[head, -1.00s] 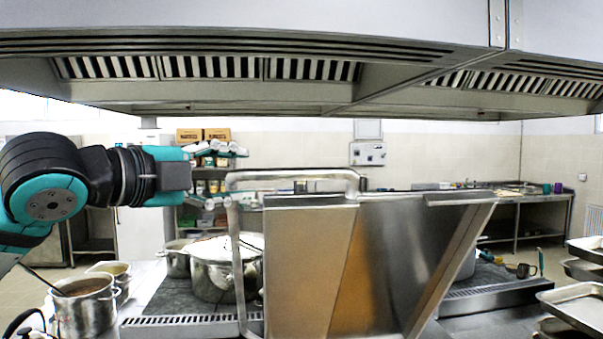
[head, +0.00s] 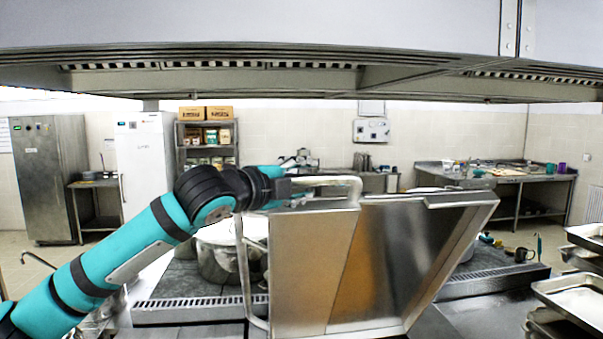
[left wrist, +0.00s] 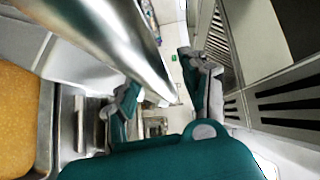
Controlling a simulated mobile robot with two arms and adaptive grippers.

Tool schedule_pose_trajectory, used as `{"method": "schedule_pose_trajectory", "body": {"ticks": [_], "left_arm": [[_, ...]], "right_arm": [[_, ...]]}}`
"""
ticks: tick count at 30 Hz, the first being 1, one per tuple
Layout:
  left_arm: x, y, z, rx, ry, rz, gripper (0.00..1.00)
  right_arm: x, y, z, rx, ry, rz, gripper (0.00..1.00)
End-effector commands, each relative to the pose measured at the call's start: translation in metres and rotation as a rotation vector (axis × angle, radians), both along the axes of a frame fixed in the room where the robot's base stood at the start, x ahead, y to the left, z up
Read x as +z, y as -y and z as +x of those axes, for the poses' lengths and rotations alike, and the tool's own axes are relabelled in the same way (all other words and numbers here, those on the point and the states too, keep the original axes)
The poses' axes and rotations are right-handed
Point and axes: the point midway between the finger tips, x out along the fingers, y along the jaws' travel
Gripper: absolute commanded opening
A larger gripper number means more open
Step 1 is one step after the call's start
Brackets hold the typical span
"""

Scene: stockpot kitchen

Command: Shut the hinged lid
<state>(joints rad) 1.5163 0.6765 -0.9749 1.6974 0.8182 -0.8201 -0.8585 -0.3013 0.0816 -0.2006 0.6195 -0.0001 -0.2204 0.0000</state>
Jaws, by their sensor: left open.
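The hinged lid (head: 405,260) is a large steel panel with an orange-brown reflection, standing raised and tilted at the centre of the head view. Its tubular handle (head: 343,183) runs along the upper left of it and down its left side. My left gripper (head: 298,182) is open at the handle's upper left corner. In the left wrist view, the shiny handle bar (left wrist: 105,40) comes in from the upper left and ends near the space between the fingers (left wrist: 160,92). Contact cannot be told. My right gripper is not in view.
An extractor hood (head: 250,75) hangs above the lid. A large pot (head: 215,262) stands on the stove (head: 180,312) behind my left arm. Steel trays (head: 575,295) are stacked at the right. A counter (head: 500,180) stands at the back right.

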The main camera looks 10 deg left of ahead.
Motion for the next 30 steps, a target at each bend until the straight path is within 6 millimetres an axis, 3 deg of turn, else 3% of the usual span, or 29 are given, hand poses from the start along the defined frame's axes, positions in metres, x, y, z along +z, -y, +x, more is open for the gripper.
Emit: {"method": "schedule_pose_trajectory", "body": {"ticks": [8, 19, 30], "left_arm": [[-0.0008, 0.0008, 0.0015, 0.000, 0.000, 0.000, 0.46], [-0.0011, 0.0007, 0.0015, 0.000, -0.001, 0.000, 0.00], [-0.0034, 0.0012, 0.0008, 0.000, -0.002, 0.003, 0.00]], "right_arm": [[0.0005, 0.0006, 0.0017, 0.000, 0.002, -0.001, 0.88], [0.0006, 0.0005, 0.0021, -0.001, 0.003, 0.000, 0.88], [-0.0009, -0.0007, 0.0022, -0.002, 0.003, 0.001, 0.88]]}}
